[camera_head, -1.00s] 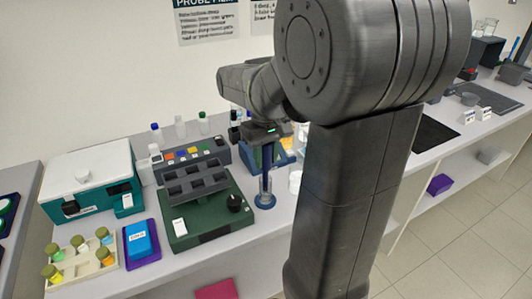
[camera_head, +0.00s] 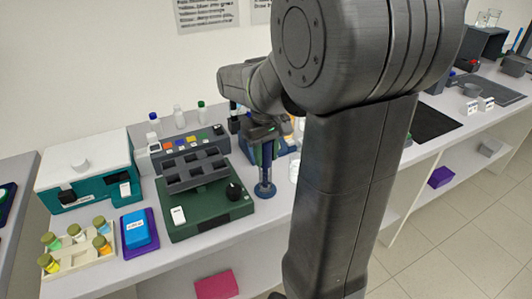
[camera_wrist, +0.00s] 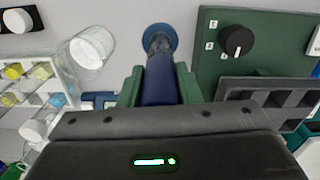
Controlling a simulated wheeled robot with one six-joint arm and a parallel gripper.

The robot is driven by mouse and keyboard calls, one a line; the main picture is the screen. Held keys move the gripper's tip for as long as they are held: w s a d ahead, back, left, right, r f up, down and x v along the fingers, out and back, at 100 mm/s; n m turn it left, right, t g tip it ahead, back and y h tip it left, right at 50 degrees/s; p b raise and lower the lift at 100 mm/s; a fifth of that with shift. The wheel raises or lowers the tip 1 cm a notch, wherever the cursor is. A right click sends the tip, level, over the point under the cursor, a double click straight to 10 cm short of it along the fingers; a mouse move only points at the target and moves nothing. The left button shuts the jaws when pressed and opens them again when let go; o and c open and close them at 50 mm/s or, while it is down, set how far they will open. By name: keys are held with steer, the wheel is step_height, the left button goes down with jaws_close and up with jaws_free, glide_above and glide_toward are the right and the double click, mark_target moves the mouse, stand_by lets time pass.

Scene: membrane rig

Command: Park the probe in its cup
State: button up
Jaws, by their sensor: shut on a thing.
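The probe, a blue handle (camera_wrist: 160,85) with a grey end, is held upright in my gripper (camera_wrist: 159,72). The green jaws are shut on either side of the handle. In the head view my gripper (camera_head: 265,140) is above the bench and the probe (camera_head: 266,162) hangs straight down from it. The probe's lower end lines up with a round blue cup (camera_head: 265,190) on the bench. The cup also shows in the wrist view as a blue ring (camera_wrist: 174,34) around the grey end. I cannot tell how deep the end sits in it.
A dark green device (camera_head: 213,223) with a black knob and grey block stands close left of the cup. A clear beaker (camera_wrist: 92,50) and a vial rack (camera_wrist: 48,72) are on the other side. A blue box on a purple tray (camera_head: 155,245) lies further left.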

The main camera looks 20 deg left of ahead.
steer(key=shift+f, duration=0.35)
steer(key=o, duration=0.9)
steer(key=shift+o, duration=0.2)
step_height(320, 180, up, 14)
steer(key=shift+f, duration=0.1)
